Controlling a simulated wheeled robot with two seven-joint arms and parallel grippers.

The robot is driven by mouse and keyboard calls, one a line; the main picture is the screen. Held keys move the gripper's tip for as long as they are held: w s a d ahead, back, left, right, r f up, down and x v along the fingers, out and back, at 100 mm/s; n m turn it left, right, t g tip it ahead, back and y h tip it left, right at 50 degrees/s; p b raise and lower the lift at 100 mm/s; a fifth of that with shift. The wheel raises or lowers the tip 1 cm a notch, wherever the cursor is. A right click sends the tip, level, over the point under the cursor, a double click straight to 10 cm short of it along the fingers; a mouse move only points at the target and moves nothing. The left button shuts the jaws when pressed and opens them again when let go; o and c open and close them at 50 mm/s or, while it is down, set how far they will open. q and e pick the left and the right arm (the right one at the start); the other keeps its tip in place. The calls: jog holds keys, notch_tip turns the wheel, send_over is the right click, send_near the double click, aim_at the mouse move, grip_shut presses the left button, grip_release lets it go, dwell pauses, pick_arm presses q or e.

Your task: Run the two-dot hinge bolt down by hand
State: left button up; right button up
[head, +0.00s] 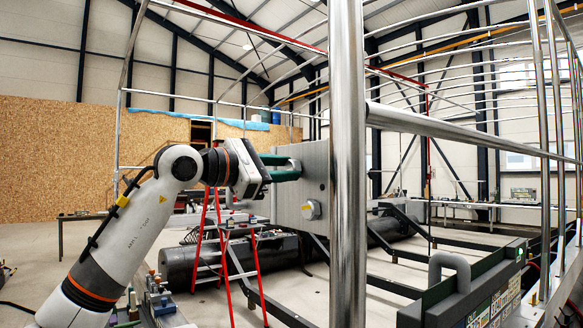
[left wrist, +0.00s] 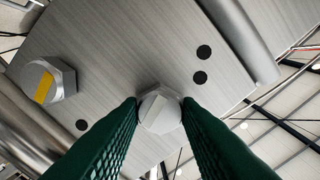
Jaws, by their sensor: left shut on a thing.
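A grey brushed-metal plate (head: 290,205) stands in front of me, partly behind an upright steel tube. In the left wrist view my left gripper (left wrist: 161,104) is shut on a hex bolt (left wrist: 160,113) with a pale stripe on its head. Two black dots (left wrist: 202,64) are on the plate near this bolt. A second hex bolt (left wrist: 48,82) with a yellow stripe stands clear of the fingers, with a single black dot (left wrist: 82,125) near it. It also shows low on the plate in the head view (head: 311,210). There, the green fingers hide the held bolt. My right gripper is not in view.
A thick upright steel tube (head: 347,150) stands close right of my left gripper, with a horizontal rail (head: 450,130) running off it. A red stepladder (head: 233,255) and a dark cylinder (head: 190,268) are behind. A green-edged crate (head: 470,285) is at lower right.

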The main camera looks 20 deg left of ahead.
pick_arm(q)
jog(key=shift+m, duration=0.7)
jog(key=m, duration=0.4)
jog(key=shift+m, duration=0.4)
jog(key=m, duration=0.3)
jog(key=shift+m, duration=1.2)
